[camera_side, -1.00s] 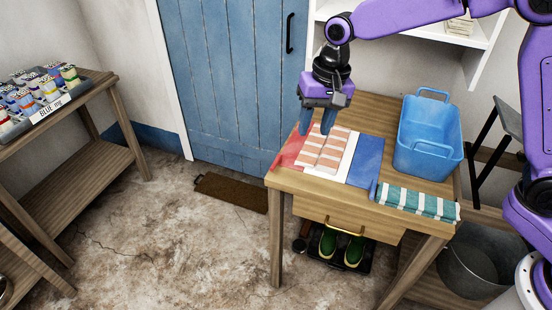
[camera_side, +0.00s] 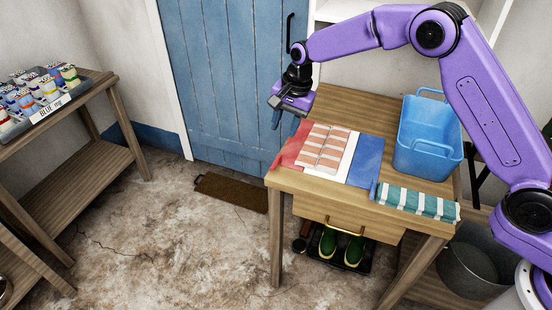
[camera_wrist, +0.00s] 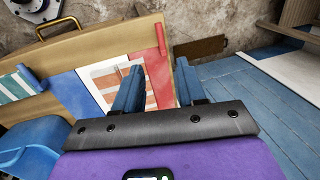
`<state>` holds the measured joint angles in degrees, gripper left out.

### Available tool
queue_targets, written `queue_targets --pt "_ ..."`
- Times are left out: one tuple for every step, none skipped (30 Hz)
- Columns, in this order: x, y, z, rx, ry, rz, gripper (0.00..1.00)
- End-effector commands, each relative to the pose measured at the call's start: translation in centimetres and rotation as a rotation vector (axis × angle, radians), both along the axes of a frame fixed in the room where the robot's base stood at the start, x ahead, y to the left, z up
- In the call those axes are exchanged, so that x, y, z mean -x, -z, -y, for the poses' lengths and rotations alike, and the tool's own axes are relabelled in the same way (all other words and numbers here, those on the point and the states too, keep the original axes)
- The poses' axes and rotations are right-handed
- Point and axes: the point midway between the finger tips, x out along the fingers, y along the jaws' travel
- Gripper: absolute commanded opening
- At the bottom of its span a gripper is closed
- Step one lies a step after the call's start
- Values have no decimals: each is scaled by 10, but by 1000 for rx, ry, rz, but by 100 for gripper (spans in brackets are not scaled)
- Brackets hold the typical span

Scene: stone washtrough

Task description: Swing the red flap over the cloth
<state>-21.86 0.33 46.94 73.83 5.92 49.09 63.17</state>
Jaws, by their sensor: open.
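The red flap (camera_side: 292,153) lies spread out flat at the left end of the folding board, near the table's left edge. It also shows in the wrist view (camera_wrist: 149,58), with a narrow tab at one end. The orange-and-white striped cloth (camera_side: 326,147) lies folded on the white middle panel (camera_side: 348,160). The blue flap (camera_side: 367,160) lies flat on the right. My gripper (camera_side: 285,128) is open and empty, tilted, above the red flap's far-left side. In the wrist view its fingers (camera_wrist: 158,68) straddle the flap's outer edge from above; contact cannot be told.
A blue tub (camera_side: 427,140) stands at the table's right, with a green-and-white striped cloth (camera_side: 418,202) in front. A drawer with a brass handle (camera_side: 345,229) is below. A blue door (camera_side: 235,80) stands behind.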

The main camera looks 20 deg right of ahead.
Motion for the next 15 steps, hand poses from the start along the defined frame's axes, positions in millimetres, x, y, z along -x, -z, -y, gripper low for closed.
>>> queue_targets --pt "-1 11 -2 1 -1 -3 40" --pt "-1 17 -2 2 -1 -4 40" --pt "-2 24 -4 1 -2 -3 40" --pt "-3 30 -4 1 -2 -3 40" --pt "-4 35 -5 1 -2 -3 40" --pt "-5 43 -6 1 -2 -3 40" --pt "-6 48 -7 1 -2 -2 40" --pt "-6 54 -8 1 -2 -3 40" --pt "-8 61 -9 1 -3 -3 40" --pt "-8 67 -10 0 -3 -2 40" --pt "-9 72 -10 1 -3 -2 40" --pt "-10 80 -11 1 -3 -3 40" --pt "-11 85 -12 1 -3 -2 40" --pt "-12 90 -13 1 -3 -2 40" --pt "-13 96 -14 0 -3 -1 40"
